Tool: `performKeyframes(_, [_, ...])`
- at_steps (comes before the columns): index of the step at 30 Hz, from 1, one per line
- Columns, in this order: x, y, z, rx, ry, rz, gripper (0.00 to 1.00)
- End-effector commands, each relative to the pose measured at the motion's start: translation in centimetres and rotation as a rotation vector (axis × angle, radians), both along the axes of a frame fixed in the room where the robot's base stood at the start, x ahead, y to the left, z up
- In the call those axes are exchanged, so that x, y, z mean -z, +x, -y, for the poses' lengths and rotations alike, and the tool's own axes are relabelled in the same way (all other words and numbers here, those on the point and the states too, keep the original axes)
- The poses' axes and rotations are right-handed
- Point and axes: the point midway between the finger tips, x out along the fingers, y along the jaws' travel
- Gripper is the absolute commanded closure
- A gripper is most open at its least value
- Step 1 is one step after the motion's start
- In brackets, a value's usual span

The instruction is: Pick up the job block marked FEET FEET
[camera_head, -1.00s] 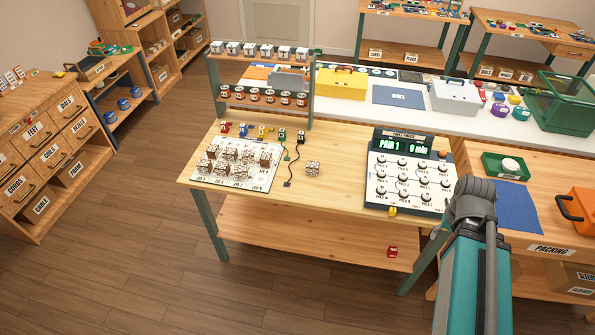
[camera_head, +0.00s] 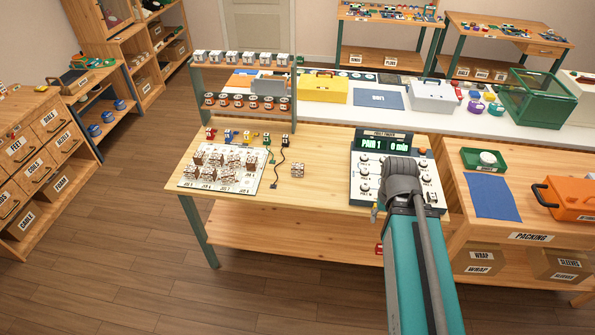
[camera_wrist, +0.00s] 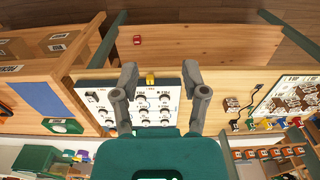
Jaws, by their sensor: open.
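Several brown-and-white job blocks (camera_head: 228,165) stand on a white board (camera_head: 214,185) at the left of the wooden bench. One more block (camera_head: 298,170) sits alone on bare wood right of the board. The block markings are too small to read, so I cannot tell which is FEET FEET. The lone block (camera_wrist: 231,103) and the board also show at the right of the wrist view. My gripper (camera_wrist: 160,80) is open and empty, its fingers spread over the pair finder panel (camera_wrist: 152,104), well away from the blocks.
A dark cable (camera_head: 281,165) lies between board and lone block. Bare wood lies between the lone block and panel.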

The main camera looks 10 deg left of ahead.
Motion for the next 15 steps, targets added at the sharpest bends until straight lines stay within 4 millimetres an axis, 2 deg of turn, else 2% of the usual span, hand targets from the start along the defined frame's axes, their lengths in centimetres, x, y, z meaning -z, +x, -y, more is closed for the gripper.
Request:
performKeyframes(4, [0.0, 0.0, 0.0, 0.0, 0.0, 0.0, 0.43])
performKeyframes(5, [0.0, 0.0, 0.0, 0.0, 0.0, 0.0, 0.39])
performKeyframes(11, [0.5, 0.3, 0.0, -0.017, -0.012, 0.009, 0.02])
performKeyframes(15, [1.8, 1.2, 0.1, -0.064, -0.048, 0.033, 0.0])
